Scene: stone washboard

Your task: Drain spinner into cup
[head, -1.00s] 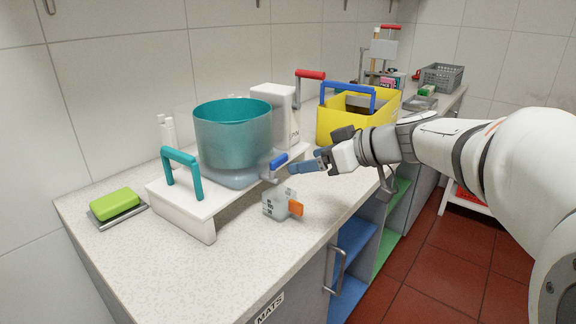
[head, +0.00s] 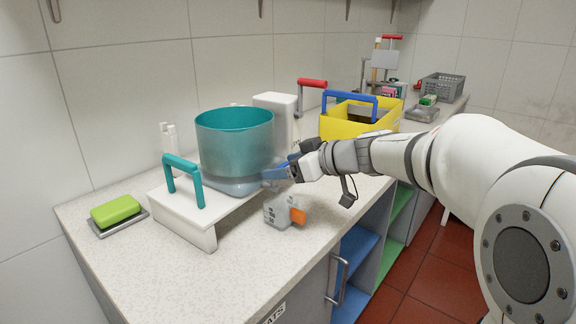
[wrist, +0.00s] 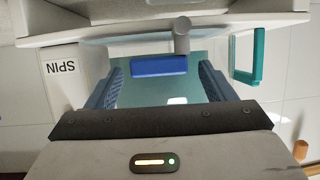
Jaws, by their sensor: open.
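The spinner (head: 236,145) is a teal, partly see-through drum on a grey base, standing on a white raised stand (head: 212,215) with a teal handle. Its blue tap lever (wrist: 158,66) on a grey stem shows in the wrist view, between my two fingers and apart from both. In the head view my fingers cover the lever. My gripper (head: 272,173) is open, with blue fingers, at the right front of the spinner's base; it also shows in the wrist view (wrist: 160,88). The cup (head: 279,211), greyish with an orange handle (head: 298,215), stands on the counter below my gripper.
A green sponge (head: 115,210) lies at far left. The front counter (head: 150,268) is clear.

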